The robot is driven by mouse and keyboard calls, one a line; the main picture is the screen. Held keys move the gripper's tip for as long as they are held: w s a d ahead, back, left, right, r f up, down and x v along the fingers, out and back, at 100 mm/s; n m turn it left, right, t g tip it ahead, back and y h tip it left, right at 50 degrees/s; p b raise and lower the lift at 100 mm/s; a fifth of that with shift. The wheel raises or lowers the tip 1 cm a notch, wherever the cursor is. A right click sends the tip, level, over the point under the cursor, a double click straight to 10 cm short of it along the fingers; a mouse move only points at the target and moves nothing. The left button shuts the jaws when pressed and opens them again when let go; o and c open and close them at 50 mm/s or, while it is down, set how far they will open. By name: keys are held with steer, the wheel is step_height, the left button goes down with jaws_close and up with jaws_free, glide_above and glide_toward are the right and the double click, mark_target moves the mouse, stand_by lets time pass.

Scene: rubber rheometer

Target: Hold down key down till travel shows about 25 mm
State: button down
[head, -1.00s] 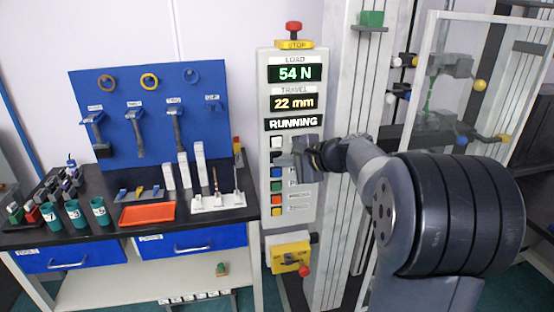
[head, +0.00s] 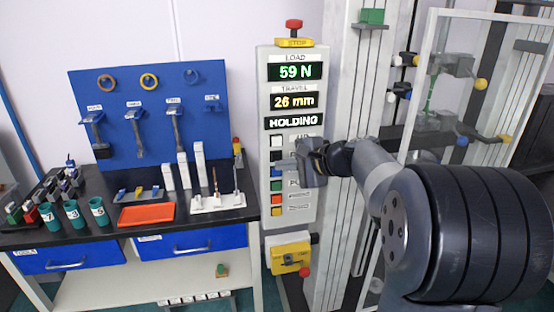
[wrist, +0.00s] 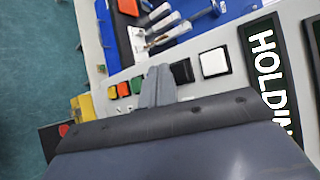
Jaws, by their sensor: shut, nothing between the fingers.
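The control panel (head: 265,110) shows load 59 N, a travel readout (head: 293,101) of 26 mm and a status line (head: 293,122) reading HOLDING. Below is a column of keys: white (head: 277,141), black (head: 277,156), blue, green, orange and yellow. My gripper (head: 299,152) is shut and empty, just right of the black key, covering labels there, so I cannot read which is down. In the wrist view the closed fingers (wrist: 158,84) lie beside the black key (wrist: 181,72), with the white key (wrist: 214,62) further right. Black key and fingertips look apart.
A red stop button (head: 293,27) tops the panel and a yellow switch box (head: 290,257) sits below it. The machine's column and clear guard (head: 432,50) stand to the right. A bench with an orange tray (head: 147,214) and tools is left.

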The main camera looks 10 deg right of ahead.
steer(key=s+b, duration=0.1)
steer(key=s, duration=0.3)
steer(key=shift+s, duration=0.25)
steer(key=shift+w, duration=0.15)
stand_by(0.5)
steer(key=shift+s, duration=2.05)
